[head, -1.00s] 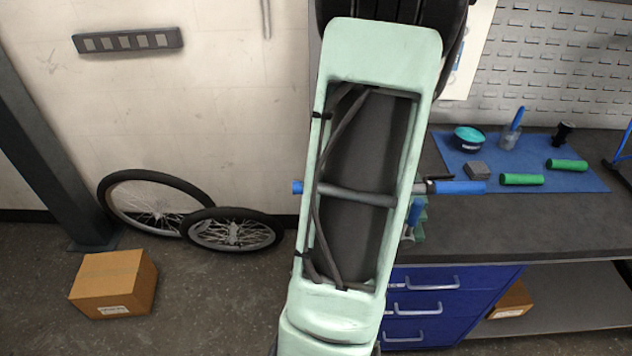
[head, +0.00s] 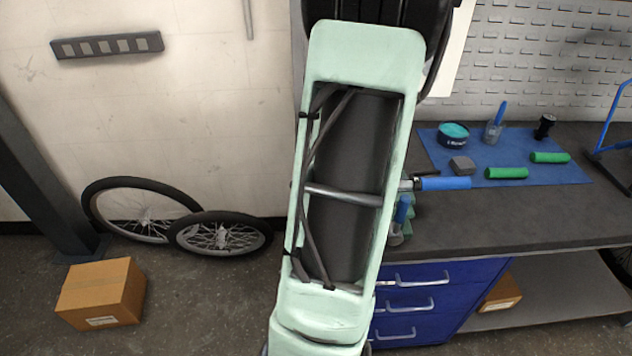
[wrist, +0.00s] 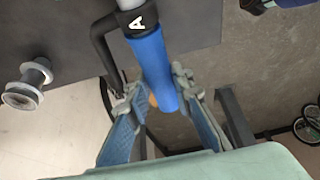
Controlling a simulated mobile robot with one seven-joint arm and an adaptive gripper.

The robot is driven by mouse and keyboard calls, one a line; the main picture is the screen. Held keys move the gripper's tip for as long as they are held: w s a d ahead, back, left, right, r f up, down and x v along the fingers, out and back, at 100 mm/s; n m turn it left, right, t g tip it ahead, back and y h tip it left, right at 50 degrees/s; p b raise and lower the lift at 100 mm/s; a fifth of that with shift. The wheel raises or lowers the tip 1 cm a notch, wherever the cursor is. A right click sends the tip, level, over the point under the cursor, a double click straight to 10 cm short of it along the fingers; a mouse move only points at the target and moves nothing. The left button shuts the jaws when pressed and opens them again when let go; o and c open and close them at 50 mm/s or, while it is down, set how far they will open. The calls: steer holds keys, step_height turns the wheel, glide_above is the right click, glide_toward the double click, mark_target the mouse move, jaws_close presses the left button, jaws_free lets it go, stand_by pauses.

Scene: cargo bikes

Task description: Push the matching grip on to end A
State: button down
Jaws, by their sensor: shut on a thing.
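In the wrist view, a blue grip (wrist: 152,68) sits around the bar end marked A (wrist: 138,20). Its upper end is against or very close to the black collar with the letter. My gripper (wrist: 160,105) is shut on this grip, one finger on each side. In the head view the grip and my gripper are hidden behind my pale green arm. The grey bar (head: 345,195) shows through the arm's opening. Another blue grip (head: 446,183) is on the bar's right end. Two green grips (head: 507,173) (head: 550,157) lie on a blue mat.
A black lever (wrist: 104,45) runs close beside the held grip. Wheels (head: 220,236) and a carton (head: 102,293) stand at left.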

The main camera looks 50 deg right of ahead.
steer(key=shift+s+d, duration=0.55)
steer(key=shift+s, duration=0.05)
stand_by(0.6)
steer(key=c, duration=1.6)
jaws_free()
steer(key=shift+a, duration=0.1)
steer(key=shift+w, duration=0.1)
steer(key=v, duration=1.2)
steer(key=shift+w+a, duration=0.1)
